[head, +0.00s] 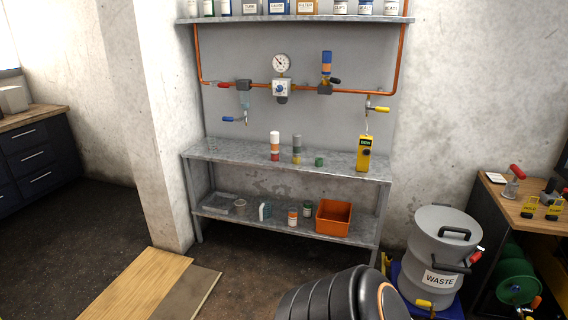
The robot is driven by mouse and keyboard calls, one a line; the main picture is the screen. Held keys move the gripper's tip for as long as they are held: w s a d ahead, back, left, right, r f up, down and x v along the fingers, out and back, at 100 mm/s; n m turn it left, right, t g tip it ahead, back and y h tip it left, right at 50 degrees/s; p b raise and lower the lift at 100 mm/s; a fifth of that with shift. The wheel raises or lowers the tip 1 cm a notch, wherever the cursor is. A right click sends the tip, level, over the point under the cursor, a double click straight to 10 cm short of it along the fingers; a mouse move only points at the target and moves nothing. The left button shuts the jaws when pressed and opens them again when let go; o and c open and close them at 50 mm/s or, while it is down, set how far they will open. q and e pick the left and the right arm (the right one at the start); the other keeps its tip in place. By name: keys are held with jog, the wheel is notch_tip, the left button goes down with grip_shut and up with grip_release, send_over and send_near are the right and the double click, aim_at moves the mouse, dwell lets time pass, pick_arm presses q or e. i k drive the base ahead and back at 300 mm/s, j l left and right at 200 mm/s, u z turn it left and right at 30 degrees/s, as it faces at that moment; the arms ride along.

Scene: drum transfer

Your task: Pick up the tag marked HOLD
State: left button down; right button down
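Neither of my grippers shows in the head view, so nothing is seen touching the tags.
A grey drum marked WASTE (436,262) stands on a blue base left of the bench (508,196). A green reel (517,280) sits below the bench. A metal shelf (230,152) holds several containers and a yellow device (364,154). A black ribbed shape fills the bottom middle.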

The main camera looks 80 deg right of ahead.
aim_at(528, 208)
jog(key=z, duration=4)
jog(key=i+l+u, duration=0.1)
jog(key=u, duration=0.85)
jog(key=i+l+u, duration=0.4)
jog(key=l+u, duration=0.25)
jog(key=l, duration=0.15)
jog(key=i+l+u, duration=0.15)
jog(key=l, duration=0.45)
jog(key=i+l+u, duration=0.2)
jog(key=l, duration=0.35)
jog(key=l+u, duration=0.15)
jog(key=l, duration=0.45)
jog(key=k, duration=0.05)
